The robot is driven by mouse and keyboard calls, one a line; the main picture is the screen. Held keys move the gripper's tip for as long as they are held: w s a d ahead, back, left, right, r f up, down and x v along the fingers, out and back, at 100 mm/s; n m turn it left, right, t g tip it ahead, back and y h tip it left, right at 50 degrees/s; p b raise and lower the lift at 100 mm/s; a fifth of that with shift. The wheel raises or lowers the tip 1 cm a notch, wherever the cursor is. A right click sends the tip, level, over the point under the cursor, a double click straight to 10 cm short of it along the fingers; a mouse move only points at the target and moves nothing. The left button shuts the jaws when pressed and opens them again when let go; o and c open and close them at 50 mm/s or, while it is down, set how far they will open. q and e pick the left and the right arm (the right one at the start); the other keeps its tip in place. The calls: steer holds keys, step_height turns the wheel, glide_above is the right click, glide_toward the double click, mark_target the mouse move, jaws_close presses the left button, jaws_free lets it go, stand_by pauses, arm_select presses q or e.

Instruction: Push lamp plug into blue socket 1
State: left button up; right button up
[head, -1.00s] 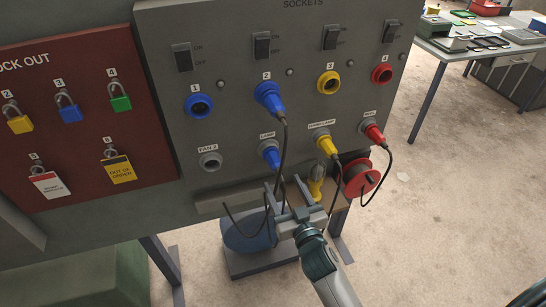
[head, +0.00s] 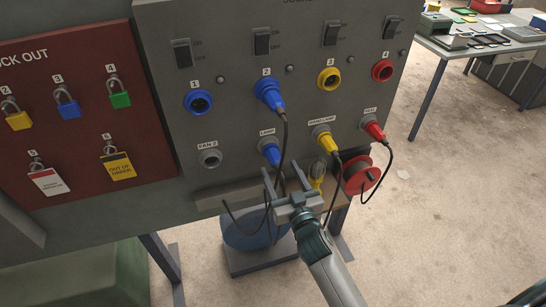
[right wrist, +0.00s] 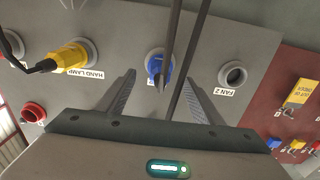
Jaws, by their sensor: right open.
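Blue socket 1 (head: 199,103) is a round blue socket with a dark opening and nothing in it, at the upper left of the grey panel. The blue lamp plug (head: 270,154) sits in the holder under the LAMP label. It also shows in the right wrist view (right wrist: 155,67), beyond and between my fingers, with dark cables crossing in front. My right gripper (head: 284,178) is open, just below the lamp plug, with its fingers pointing up at the panel. No contact with the plug shows. My left gripper is not in view.
Another blue plug (head: 270,95) sits in socket 2, its cable hanging past my gripper. Yellow (head: 326,144) and red (head: 374,130) plugs sit to the right. Yellow socket 3 (head: 329,79) and red socket 4 (head: 382,71) are empty. A ledge (head: 236,193) runs below.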

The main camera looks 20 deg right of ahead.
steer(key=shift+w+a+b, duration=0.1)
steer(key=shift+w+b, duration=0.2)
steer(key=shift+w, duration=2.75)
steer(key=c, duration=1.4)
steer(key=shift+s+p, duration=0.1)
steer(key=shift+p, duration=0.2)
steer(key=shift+s+p, duration=0.85)
steer(key=shift+s, duration=2.05)
steer(key=shift+s, duration=0.1)
steer(key=shift+s+d+p, duration=0.2)
steer(key=shift+s+p, duration=0.45)
steer(key=shift+s, duration=1.75)
